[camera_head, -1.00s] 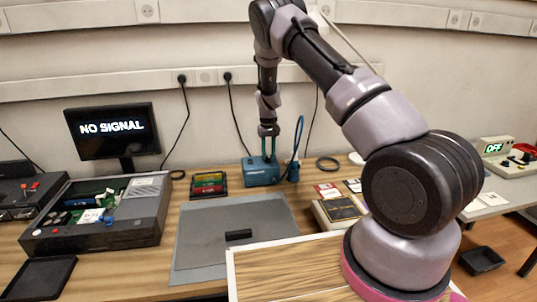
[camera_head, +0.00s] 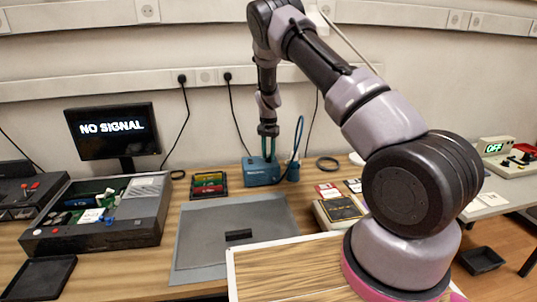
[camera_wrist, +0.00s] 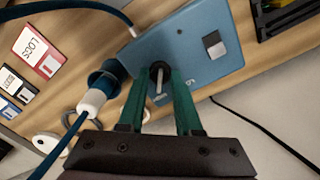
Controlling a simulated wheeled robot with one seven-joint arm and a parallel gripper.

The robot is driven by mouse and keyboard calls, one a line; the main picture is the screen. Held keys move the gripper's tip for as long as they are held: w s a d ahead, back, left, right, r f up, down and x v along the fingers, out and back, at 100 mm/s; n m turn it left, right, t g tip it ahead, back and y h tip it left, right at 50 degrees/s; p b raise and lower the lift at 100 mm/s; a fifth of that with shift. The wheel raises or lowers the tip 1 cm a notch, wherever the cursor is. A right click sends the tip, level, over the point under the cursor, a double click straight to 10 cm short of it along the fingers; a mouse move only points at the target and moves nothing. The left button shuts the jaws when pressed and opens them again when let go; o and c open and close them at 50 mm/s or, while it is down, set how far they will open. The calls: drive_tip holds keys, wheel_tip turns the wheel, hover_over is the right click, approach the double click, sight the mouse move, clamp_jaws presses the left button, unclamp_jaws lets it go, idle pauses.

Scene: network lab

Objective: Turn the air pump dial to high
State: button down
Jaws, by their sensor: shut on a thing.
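The air pump (camera_head: 262,172) is a blue box on the wooden table near the wall. It also shows in the wrist view (camera_wrist: 205,65), with a light and dark switch on its face. Its dial (camera_wrist: 158,72) is a small black knob with a pale pointer line. My gripper (camera_head: 268,153) reaches down onto the top of the pump. In the wrist view its green fingers (camera_wrist: 159,82) are shut on the dial, one on each side. The fingers hide part of the dial and its markings, so I cannot read the setting.
A blue hose with a dark connector (camera_wrist: 103,80) is right beside the pump. A rack of coloured cartridges (camera_head: 208,184) stands to its left, and a grey mat (camera_head: 235,215) lies in front.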

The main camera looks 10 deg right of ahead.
sight(269, 155)
idle(0.3)
drive_tip(key=c, duration=0.6)
unclamp_jaws()
wheel_tip(269, 155, up, 11)
